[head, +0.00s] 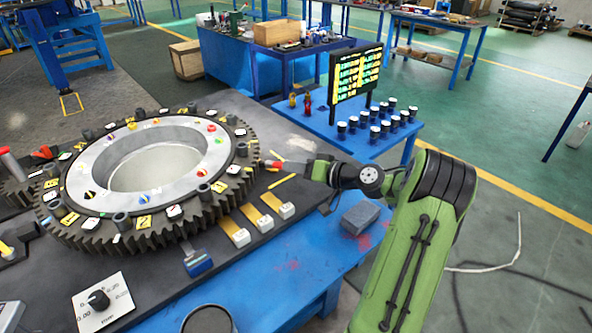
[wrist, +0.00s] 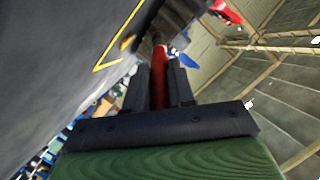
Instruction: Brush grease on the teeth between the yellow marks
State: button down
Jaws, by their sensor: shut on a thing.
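A large dark toothed gear ring (head: 160,232) lies flat on the table, with a pale metal hub (head: 85,190) inside it. Yellow and white tags sit on its top face. My gripper (head: 284,164) is at the gear's right edge, shut on a red-handled tool (head: 271,163). In the wrist view the red handle (wrist: 159,82) is between both fingers and points toward dark teeth (wrist: 180,20). Its far end is small and dark, and I cannot tell whether it touches them. A yellow line (head: 282,181) lies on the table beside the gear; a yellow outline also shows in the wrist view (wrist: 119,40).
Several yellow-and-white blocks (head: 240,237) and a blue-ended tool (head: 198,263) lie in front of the gear. A dial plate (head: 102,302), a dark cup (head: 208,321) and a grey block (head: 360,217) are nearby. A display board (head: 355,72) and several dark jars (head: 375,132) stand behind.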

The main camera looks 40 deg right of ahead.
jog(key=shift+w+d+r+p, duration=0.1)
jog(key=shift+w+d+p, duration=0.3)
jog(key=shift+w, duration=0.3)
jog(key=shift+w+d+r+p, duration=0.1)
jog(key=shift+w+d+p, duration=0.05)
jog(key=shift+w+d, duration=0.4)
jog(key=shift+s+a+f+b, duration=0.15)
jog(key=shift+a+b, duration=0.15)
jog(key=shift+b, duration=0.1)
jog(key=shift+s+a+b, duration=0.55)
jog(key=shift+s+a, duration=0.05)
jog(key=shift+s, duration=0.15)
jog(key=shift+s+a+b, duration=0.45)
jog(key=shift+s, duration=0.25)
jog(key=shift+s+a+b, duration=0.45)
jog(key=shift+s, duration=0.3)
jog(key=shift+s+a+b, duration=0.45)
jog(key=shift+s, duration=0.25)
jog(key=shift+s+d+p, duration=0.4)
jog(key=shift+s+d, duration=0.55)
jog(key=shift+d, duration=0.25)
jog(key=shift+s+d+p, duration=0.4)
jog(key=shift+s+d, duration=0.5)
jog(key=shift+d, duration=0.4)
